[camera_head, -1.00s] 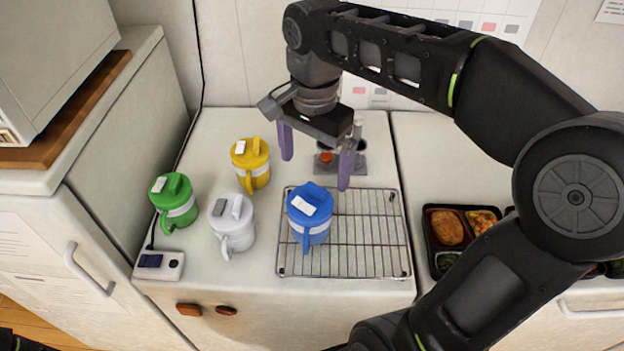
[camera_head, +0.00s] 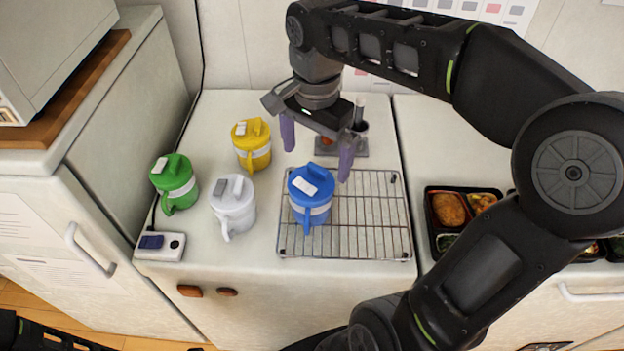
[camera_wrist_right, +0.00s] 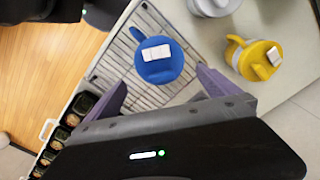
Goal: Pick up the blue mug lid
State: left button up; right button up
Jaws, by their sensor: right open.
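The blue mug lid (camera_head: 311,184) sits on the blue mug (camera_head: 312,213), which stands upright on the left part of a wire rack. The lid has a white label and also shows in the right wrist view (camera_wrist_right: 158,66). My right gripper (camera_head: 316,158) is open and empty, with purple fingers pointing down, above and behind the lid. In the right wrist view the lid lies ahead, between the two fingers (camera_wrist_right: 162,90), and neither finger touches it. At the lower left edge of the head view dark parts show, but my left gripper cannot be made out.
The wire rack (camera_head: 375,222) is otherwise bare. White (camera_head: 233,205), yellow (camera_head: 252,146) and green (camera_head: 174,184) mugs stand left of it. A small device (camera_head: 160,246) lies at the front left. A dark bento tray (camera_head: 433,215) is at right. A grey holder (camera_head: 352,147) stands behind the rack.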

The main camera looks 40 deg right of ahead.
aim_at(316, 168)
jog(key=f, duration=0.1)
jog(key=f+p, duration=0.1)
jog(key=f, duration=0.1)
jog(key=shift+w+d+f, duration=0.1)
jog(key=shift+d+f, duration=0.1)
jog(key=shift+f, duration=0.7)
jog(key=shift+c, duration=0.2)
